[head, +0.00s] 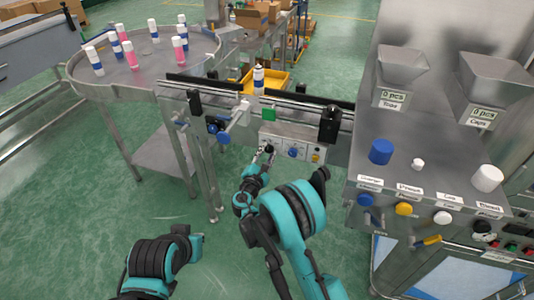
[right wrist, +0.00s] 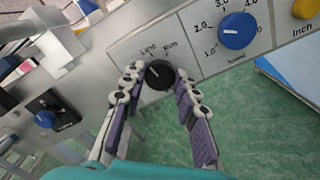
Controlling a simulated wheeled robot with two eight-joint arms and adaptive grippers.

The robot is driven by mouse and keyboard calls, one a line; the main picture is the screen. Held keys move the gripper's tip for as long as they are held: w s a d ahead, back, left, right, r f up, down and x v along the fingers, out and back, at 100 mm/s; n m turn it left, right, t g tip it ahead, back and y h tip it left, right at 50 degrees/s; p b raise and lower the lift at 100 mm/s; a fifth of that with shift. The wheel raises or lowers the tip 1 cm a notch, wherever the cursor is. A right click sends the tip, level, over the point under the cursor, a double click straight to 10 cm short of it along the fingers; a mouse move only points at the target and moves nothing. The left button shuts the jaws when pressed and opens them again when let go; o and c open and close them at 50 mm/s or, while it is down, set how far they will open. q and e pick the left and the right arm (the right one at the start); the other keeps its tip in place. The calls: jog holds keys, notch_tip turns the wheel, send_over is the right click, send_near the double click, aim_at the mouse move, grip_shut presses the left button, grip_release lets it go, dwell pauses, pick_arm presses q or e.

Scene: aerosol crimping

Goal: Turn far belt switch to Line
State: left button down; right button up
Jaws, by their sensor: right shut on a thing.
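The far belt switch is a small black knob (right wrist: 159,75) on a pale panel, with the printed words "Line" and "Run" above it in the right wrist view. Its small white mark seems to lean to the upper left, on the "Line" side, but it is too small to be sure. My right gripper (right wrist: 160,84) has its two fingers on either side of the knob and is shut on it. In the head view my right gripper (head: 265,153) reaches the left end of the belt's control panel (head: 291,158).
A blue speed dial (right wrist: 237,31) and a yellow "Inch" button (right wrist: 305,8) sit right of the switch. A bottle (head: 258,80) stands on the belt above. A round table (head: 150,85) with several bottles is at left, a station with hoppers (head: 402,72) at right.

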jog(key=shift+m, duration=1)
jog(key=o, duration=1.2)
jog(key=shift+c, duration=0.2)
jog(key=v, duration=1.2)
